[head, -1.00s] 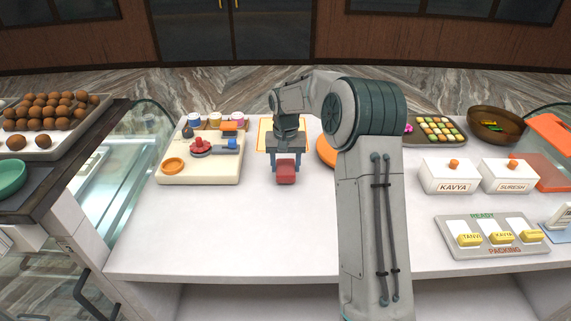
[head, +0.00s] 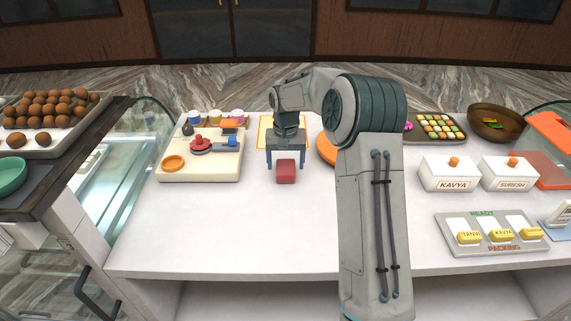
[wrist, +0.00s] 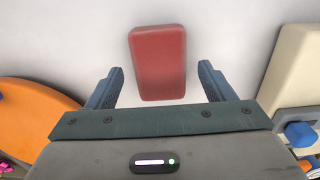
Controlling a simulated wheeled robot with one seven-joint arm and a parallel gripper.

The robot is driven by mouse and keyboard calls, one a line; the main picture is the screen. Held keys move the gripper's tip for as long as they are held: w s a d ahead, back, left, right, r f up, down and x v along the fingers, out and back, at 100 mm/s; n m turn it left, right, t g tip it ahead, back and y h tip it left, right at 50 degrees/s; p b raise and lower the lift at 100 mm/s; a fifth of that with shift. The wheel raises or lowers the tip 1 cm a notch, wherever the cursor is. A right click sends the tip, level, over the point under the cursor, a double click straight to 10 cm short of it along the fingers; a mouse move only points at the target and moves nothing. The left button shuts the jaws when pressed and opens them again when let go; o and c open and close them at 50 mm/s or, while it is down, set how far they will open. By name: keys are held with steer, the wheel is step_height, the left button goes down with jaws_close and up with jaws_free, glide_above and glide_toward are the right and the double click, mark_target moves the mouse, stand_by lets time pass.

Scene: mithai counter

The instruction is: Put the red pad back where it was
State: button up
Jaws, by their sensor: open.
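My gripper (head: 285,166) is open. Its two fingers (wrist: 160,70) stand apart, one on each side of the pad's near part, with a gap on both sides. The pad's far end reaches beyond the fingertips. Nothing is held.
A cream board (head: 200,176) with an orange ring and red and blue pieces is at left. An orange disc (head: 326,151) is right of my gripper, partly behind my arm. White boxes (head: 448,176) and a packing tray (head: 455,244) stand at right. The front counter is clear.

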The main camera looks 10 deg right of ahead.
mark_target(286, 168)
step_height(286, 168, up, 11)
steer(key=s+r, duration=0.4)
steer(key=s, duration=0.3)
steer(key=s+f+n+t, duration=0.1)
steer(key=s+f, duration=0.1)
steer(key=s, duration=1.2)
steer(key=s+f+n+t, duration=0.1)
steer(key=s+f+t, duration=0.1)
steer(key=s, duration=1.2)
steer(key=shift+f+b, duration=0.4)
steer(key=shift+b, duration=0.05)
steer(key=shift+s, duration=0.1)
